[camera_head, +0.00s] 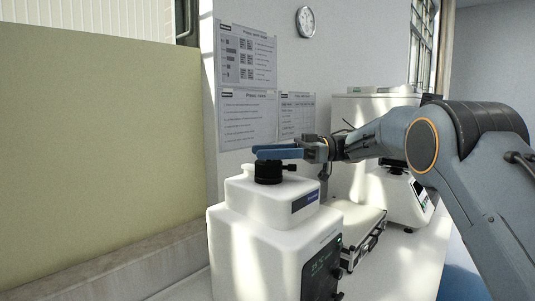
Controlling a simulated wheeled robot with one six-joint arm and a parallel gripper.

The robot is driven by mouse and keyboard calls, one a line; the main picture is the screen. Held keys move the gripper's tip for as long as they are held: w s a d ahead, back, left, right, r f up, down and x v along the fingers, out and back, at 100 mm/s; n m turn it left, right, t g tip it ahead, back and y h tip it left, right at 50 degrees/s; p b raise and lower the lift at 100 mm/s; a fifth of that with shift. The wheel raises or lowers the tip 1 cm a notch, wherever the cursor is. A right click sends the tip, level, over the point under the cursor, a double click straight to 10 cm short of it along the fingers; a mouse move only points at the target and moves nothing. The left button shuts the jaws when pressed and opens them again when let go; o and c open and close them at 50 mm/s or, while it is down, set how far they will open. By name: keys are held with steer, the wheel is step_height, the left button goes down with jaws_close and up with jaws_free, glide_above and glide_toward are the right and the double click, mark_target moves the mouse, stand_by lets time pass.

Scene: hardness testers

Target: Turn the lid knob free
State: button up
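The lid knob (268,173) is a black, short round piece on top of a white tester (262,225) with a stepped body. A small dark side piece sticks out to its right. My gripper (266,152) reaches in from the right with its long blue fingers level, just above or at the top of the knob. From this side the fingers overlap, so I cannot tell the gap between them or whether they touch the knob.
A second white machine (393,196) with a small screen stands to the right, below my arm. Posters (247,55) and a clock (305,21) hang on the wall behind. A yellow-green panel (100,140) fills the left.

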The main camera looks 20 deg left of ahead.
steer(key=o, duration=0.3)
steer(key=shift+s+a+r, duration=0.1)
steer(key=b+v, duration=0.2)
steer(key=v, duration=0.4)
steer(key=shift+w, duration=0.2)
steer(key=shift+v, duration=0.85)
steer(key=shift+s, duration=0.1)
